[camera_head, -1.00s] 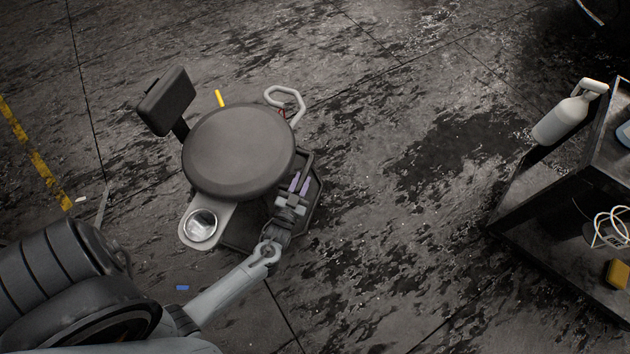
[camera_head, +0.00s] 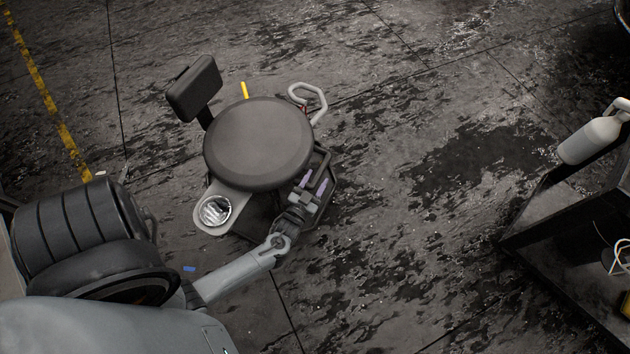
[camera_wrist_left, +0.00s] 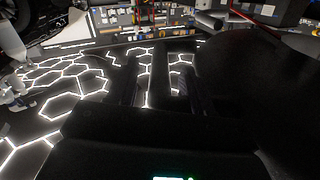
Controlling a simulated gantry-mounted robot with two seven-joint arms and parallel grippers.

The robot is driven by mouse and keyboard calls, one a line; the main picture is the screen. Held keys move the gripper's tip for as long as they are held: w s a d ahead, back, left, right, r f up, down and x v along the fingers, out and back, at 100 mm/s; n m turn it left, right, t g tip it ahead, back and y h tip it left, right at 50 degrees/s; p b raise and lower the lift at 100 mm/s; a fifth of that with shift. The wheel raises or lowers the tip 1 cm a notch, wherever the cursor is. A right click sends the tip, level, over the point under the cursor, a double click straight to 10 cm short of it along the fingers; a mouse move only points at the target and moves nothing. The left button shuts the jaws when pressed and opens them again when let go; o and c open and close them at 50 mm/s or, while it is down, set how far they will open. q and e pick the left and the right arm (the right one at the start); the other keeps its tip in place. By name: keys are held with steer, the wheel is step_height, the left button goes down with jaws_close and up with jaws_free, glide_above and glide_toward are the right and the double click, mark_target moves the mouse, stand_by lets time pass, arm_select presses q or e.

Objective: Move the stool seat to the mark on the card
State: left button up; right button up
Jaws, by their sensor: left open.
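The stool seat (camera_head: 258,143) is a round dark pad, seen from above. A small dark backrest pad (camera_head: 194,88) stands at its upper left. My left gripper (camera_head: 314,182) is open just off the seat's lower right edge, with its two purple fingers apart and nothing seen between them. Whether it touches the seat cannot be told. In the left wrist view the fingers (camera_wrist_left: 163,88) are dark, and a dark shape, likely the seat (camera_wrist_left: 262,85), fills the right side. I cannot make out a card or its mark. My right gripper is not in view.
A grey plate with a round metal dish (camera_head: 214,210) juts from the stool's lower left. A pale loop handle (camera_head: 308,100) and a yellow strip (camera_head: 244,90) show behind the seat. A dark cart (camera_head: 560,215) with a white bottle (camera_head: 590,140) stands right. Open floor lies between.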

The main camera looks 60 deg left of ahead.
arm_select(q)
steer(key=shift+s+d+r+p, duration=0.15)
steer(key=shift+s+d+p, duration=0.15)
steer(key=shift+s+p, duration=0.15)
steer(key=p+v, duration=0.3)
steer(key=v, duration=0.7)
steer(key=shift+f, duration=0.25)
steer(key=shift+a, duration=0.1)
